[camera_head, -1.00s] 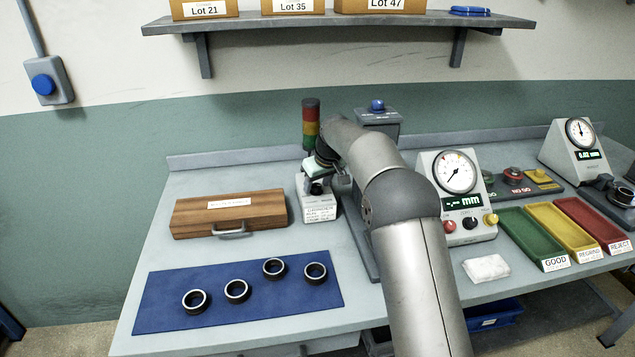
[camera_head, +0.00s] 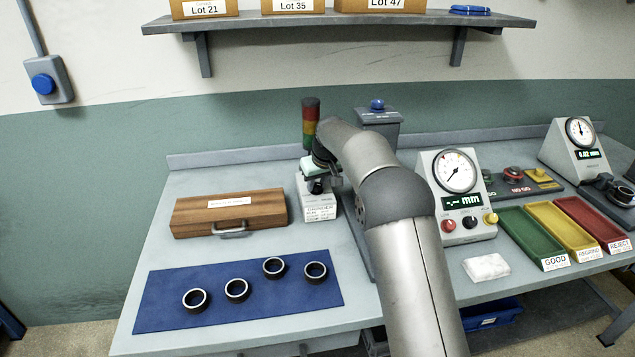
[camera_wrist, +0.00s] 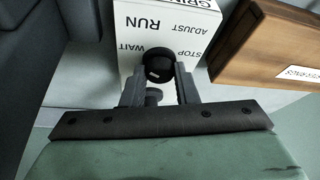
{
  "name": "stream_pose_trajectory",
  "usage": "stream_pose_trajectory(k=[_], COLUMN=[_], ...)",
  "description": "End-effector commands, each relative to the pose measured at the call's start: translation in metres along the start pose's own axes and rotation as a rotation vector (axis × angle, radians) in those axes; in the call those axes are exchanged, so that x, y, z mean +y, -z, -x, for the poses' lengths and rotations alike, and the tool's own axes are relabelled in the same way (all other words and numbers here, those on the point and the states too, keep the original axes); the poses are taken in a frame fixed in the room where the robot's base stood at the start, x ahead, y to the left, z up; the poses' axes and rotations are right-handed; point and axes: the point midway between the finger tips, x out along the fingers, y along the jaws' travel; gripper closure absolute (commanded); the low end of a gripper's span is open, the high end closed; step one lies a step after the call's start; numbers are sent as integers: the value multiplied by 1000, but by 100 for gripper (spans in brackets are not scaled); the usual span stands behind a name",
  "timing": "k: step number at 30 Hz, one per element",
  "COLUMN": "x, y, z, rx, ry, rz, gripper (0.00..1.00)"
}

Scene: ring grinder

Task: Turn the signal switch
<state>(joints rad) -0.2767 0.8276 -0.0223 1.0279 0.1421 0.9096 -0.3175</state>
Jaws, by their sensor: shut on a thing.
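The signal switch is a black round knob (camera_wrist: 158,62) on a white box (camera_wrist: 127,30) lettered WAIT, ADJUST, RUN and STOP. The lettering appears upside down in the wrist view. My gripper (camera_wrist: 160,75) is shut on the knob, with one finger on each side of it. In the head view the white box (camera_head: 320,208) stands behind the blue mat, right of the wooden case, and my gripper (camera_head: 317,184) is at its upper part. A signal tower (camera_head: 310,122) with red, yellow and green sections rises behind. The knob's pointer cannot be made out.
The wooden case (camera_head: 190,218) is close beside the box. A blue mat (camera_head: 160,305) with several rings lies in front. A gauge (camera_head: 436,196) and coloured trays (camera_head: 545,238) stand to the right. A shelf (camera_head: 340,20) hangs above.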

Motion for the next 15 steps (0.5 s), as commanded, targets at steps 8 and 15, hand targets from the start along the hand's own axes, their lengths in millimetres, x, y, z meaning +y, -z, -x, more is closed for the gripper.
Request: stream_pose_trajectory(k=[8,15], x=[-3,-4], y=[1,2], z=[1,2], rx=[1,1], ry=[-93,-180], rz=[-217,-428], gripper=[96,96])
